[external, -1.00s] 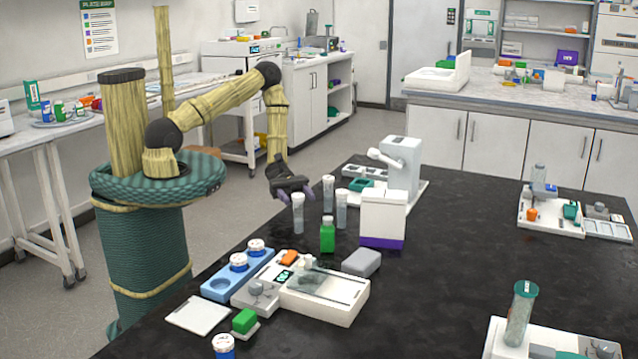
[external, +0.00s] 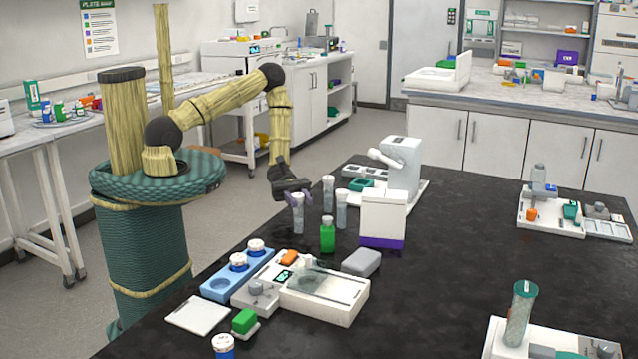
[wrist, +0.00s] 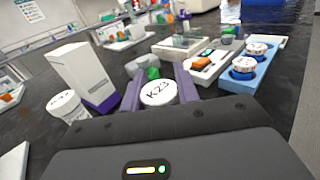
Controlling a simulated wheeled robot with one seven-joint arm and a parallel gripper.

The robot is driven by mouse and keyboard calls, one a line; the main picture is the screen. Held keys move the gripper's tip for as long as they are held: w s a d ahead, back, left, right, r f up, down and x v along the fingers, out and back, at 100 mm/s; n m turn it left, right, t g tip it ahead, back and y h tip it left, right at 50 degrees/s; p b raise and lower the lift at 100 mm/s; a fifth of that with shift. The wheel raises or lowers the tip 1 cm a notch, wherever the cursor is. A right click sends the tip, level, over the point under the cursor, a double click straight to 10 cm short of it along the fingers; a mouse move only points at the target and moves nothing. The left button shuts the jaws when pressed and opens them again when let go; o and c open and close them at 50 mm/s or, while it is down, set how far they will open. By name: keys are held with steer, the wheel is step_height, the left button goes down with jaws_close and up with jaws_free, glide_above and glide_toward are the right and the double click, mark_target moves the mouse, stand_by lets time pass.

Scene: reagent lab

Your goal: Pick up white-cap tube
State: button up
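A clear white-cap tube (external: 298,218) stands upright on the black bench, nearest my gripper. Its cap, marked "K23" (wrist: 159,93), shows between the two purple fingers in the wrist view. My gripper (external: 298,199) is at this tube's top, with one finger on each side. The fingers look open, and I see no clear grip on the tube. Two more white-cap tubes stand close by to the right, one farther back (external: 328,195) and one nearer (external: 342,212). Another white cap (wrist: 67,104) shows at the left of the wrist view.
A green bottle (external: 327,236) stands just in front of the tubes. A white and purple box (external: 382,218) is to their right. A balance (external: 325,295) and a blue rack (external: 232,283) with white-lidded jars are nearer.

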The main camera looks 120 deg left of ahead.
step_height(320, 180, up, 10)
stand_by(0.8)
stand_by(0.4)
steer(key=w+a+r+p, duration=0.2)
steer(key=w+r+p, duration=0.3)
steer(key=w, duration=0.7)
steer(key=w+a+r+p, duration=0.2)
steer(key=w+r+p, duration=0.3)
steer(key=w+r, duration=0.5)
steer(key=shift+w+h+p, duration=0.3)
steer(key=shift+w+p, duration=0.05)
steer(key=shift+w, duration=0.7)
step_height(320, 180, down, 6)
steer(key=shift+r+p, duration=0.2)
steer(key=shift+p, duration=0.8)
